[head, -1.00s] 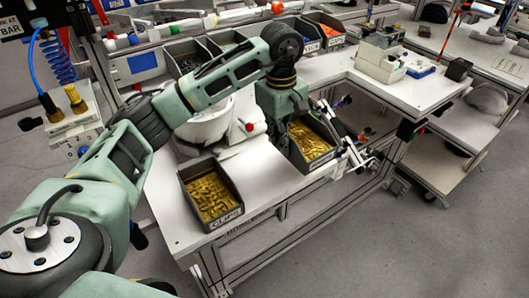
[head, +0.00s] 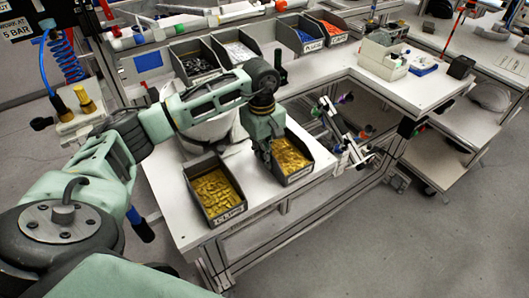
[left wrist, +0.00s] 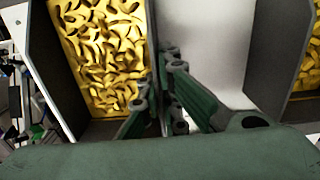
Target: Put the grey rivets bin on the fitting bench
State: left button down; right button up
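The grey rivets bin (head: 300,174), full of yellow parts, is at the front of the white fitting bench (head: 178,215); its label is too small to read. It appears to rest on the bench top. My left gripper (head: 264,155) points down at its left wall. In the left wrist view the fingers (left wrist: 165,72) are close together around the wall of the bin (left wrist: 52,85), one finger on the inner side and one outside. My right gripper is not in view.
A grey bin labelled CLIPS (head: 226,217) stands just left, with a narrow gap of bare bench between. A white shell (head: 205,130) is behind, partly hidden by my arm. Several part bins (head: 312,46) line the back. A frame with coloured knobs (head: 340,125) is to the right.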

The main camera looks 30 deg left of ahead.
pick_arm(q)
jog(key=c, duration=2.5)
grip_release()
jog(key=shift+f, duration=0.2)
jog(key=o, duration=0.5)
jog(key=shift+r, duration=0.1)
jog(key=shift+r, duration=0.1)
jog(key=shift+w+r, duration=0.1)
jog(key=shift+r, duration=0.15)
jog(key=r+b, duration=0.1)
jog(key=r, duration=0.2)
jog(key=r+b, duration=0.1)
jog(key=r, duration=0.3)
jog(key=r+b, duration=0.1)
jog(key=r, duration=0.2)
jog(key=shift+a+r, duration=0.25)
jog(key=shift+r, duration=0.1)
jog(key=shift+r+b, duration=0.3)
jog(key=shift+r, duration=0.15)
